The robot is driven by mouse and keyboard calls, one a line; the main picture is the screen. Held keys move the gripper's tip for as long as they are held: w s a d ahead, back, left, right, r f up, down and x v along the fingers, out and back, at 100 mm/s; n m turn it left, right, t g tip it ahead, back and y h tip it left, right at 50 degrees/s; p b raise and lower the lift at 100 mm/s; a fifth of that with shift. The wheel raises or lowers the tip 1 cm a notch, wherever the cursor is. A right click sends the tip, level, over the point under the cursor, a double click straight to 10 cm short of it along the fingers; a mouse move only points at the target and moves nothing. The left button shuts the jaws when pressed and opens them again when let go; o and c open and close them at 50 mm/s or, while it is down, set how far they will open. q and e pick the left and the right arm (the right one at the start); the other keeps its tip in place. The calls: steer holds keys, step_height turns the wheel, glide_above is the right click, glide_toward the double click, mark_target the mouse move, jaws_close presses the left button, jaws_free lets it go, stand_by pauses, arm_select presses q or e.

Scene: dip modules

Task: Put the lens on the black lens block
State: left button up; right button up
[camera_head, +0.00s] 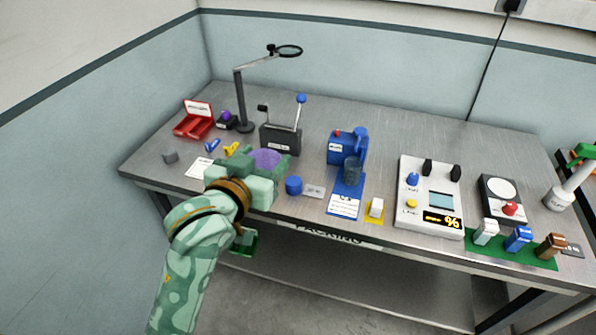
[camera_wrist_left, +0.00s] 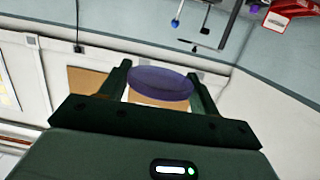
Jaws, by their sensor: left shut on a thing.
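The lens, a purple disc (camera_head: 265,157), is held in my left gripper (camera_head: 266,172) above the front left part of the bench. In the left wrist view the lens (camera_wrist_left: 160,84) sits between the two dark green fingers (camera_wrist_left: 158,88), which are shut on it. A small black block (camera_head: 229,125) with a pale label and a purple ball-like top stands further back, left of the gripper and apart from it. It looks like the lens block, but its label is too small to read. My right gripper is not clearly in view.
A lamp on a dark post (camera_head: 242,100), a dark lever box (camera_head: 281,138) and an open red case (camera_head: 194,122) stand near the black block. Small blue and yellow pieces lie in front. A blue device (camera_head: 343,148) and a white panel (camera_head: 430,200) stand to the right.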

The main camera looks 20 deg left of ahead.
mark_target(293, 181)
arm_select(q)
steer(key=w+d+f+m+g+h, duration=0.1)
steer(key=w+d+f+m+h, duration=0.3)
steer(key=d+f, duration=0.4)
steer(key=shift+w+d+f+g+h, duration=0.15)
steer(key=shift+w+d+g+h, duration=0.15)
steer(key=shift+w+d+h, duration=0.6)
steer(key=shift+w+d+y, duration=0.15)
steer(key=shift+w+y, duration=0.15)
steer(key=shift+w, duration=0.05)
steer(key=w+a+f+b, duration=0.3)
steer(key=w+a+f, duration=0.1)
steer(key=w, duration=0.1)
steer(key=w+a+f+b, duration=0.3)
steer(key=w+a+f, duration=0.1)
steer(key=f, duration=0.1)
steer(key=shift+w+a+f+b, duration=0.15)
steer(key=shift+w+a+b, duration=0.2)
steer(key=shift+w+a, duration=0.05)
steer(key=shift+w+a+f, duration=0.15)
steer(key=shift+f, duration=0.15)
steer(key=shift+w+a+f+b, duration=0.1)
steer(key=shift+f+b, duration=0.6)
steer(key=shift+f, duration=0.65)
